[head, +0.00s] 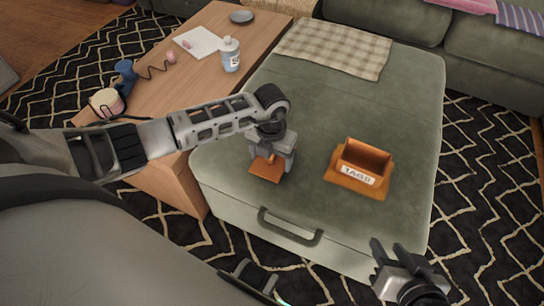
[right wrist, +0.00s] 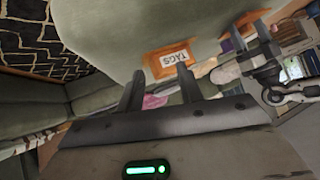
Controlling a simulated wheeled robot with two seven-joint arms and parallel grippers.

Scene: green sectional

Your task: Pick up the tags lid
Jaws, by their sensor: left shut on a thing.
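The orange tags box (head: 361,168) stands on the green ottoman with its top open and a white "TAGS" label on its front. It also shows in the right wrist view (right wrist: 168,60). The orange lid (head: 267,172) is at my left gripper (head: 268,160), to the left of the box. My left gripper points down and is shut on the lid. I cannot tell whether the lid touches the ottoman. My right gripper (head: 396,255) is open and empty beyond the ottoman's near right corner; its two spread fingers show in the right wrist view (right wrist: 160,88).
The green ottoman (head: 330,98) has a dark front handle and a checked cloth (head: 335,48) at its far end. A wooden table (head: 160,85) on the left holds a bottle (head: 230,55), paper (head: 197,42) and a grey dish (head: 241,17). A green sofa (head: 400,30) stands behind.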

